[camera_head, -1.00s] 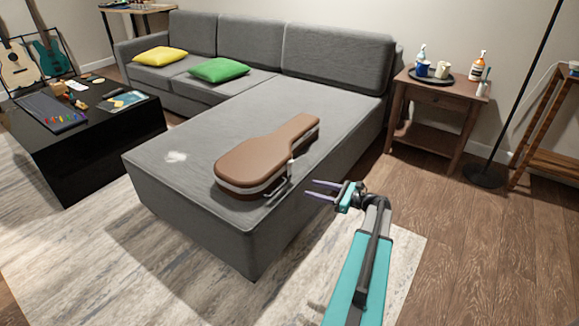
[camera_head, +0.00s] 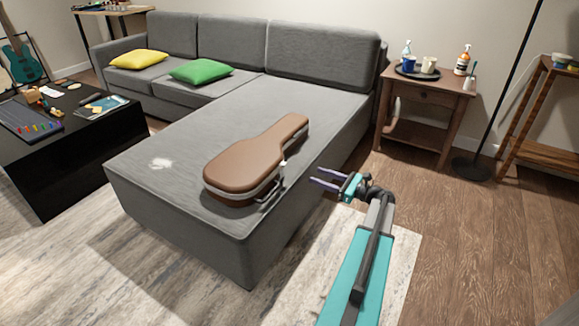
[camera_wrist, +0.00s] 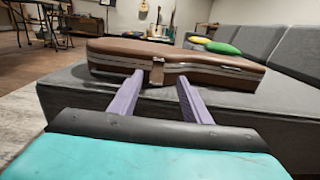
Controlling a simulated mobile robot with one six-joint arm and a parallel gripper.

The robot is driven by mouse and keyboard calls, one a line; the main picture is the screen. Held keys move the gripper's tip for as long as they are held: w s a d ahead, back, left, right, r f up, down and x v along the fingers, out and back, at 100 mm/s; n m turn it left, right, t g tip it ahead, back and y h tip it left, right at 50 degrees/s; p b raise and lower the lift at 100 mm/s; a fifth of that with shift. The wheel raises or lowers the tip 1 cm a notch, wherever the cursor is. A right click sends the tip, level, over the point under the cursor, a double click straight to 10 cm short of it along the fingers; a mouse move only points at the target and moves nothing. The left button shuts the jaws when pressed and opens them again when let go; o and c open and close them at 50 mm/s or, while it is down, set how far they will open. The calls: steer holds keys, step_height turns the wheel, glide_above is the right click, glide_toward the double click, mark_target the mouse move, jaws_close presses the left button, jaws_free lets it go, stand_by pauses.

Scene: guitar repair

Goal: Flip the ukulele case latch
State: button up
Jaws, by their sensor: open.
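The brown ukulele case (camera_head: 250,165) lies flat on the grey sofa's chaise, its lid down. Its near side faces my gripper. In the wrist view the case (camera_wrist: 190,58) spans the upper middle, with a light metal band along its seam. The latch (camera_wrist: 157,72) shows there as a small light plate on the near side, roughly between my fingers; whether it is flipped I cannot tell. A handle (camera_head: 270,192) shows on the case's near side. My gripper (camera_head: 325,177) is open and empty, in the air right of the case and apart from it. It also shows in the wrist view (camera_wrist: 157,98).
The grey chaise (camera_head: 180,215) has its edge just below the case. A black coffee table (camera_head: 60,165) stands left. A wooden side table (camera_head: 425,95) with a tray and bottles stands behind right, near a lamp pole (camera_head: 505,90). Open floor lies to the right.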

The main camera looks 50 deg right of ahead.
steer(key=b+x, duration=0.3)
steer(key=x, duration=0.9)
steer(key=shift+w+a+f, duration=0.15)
steer(key=shift+w, duration=0.05)
steer(key=shift+w+a+b, duration=0.15)
steer(key=shift+w+b, duration=0.2)
steer(key=shift+w, duration=0.25)
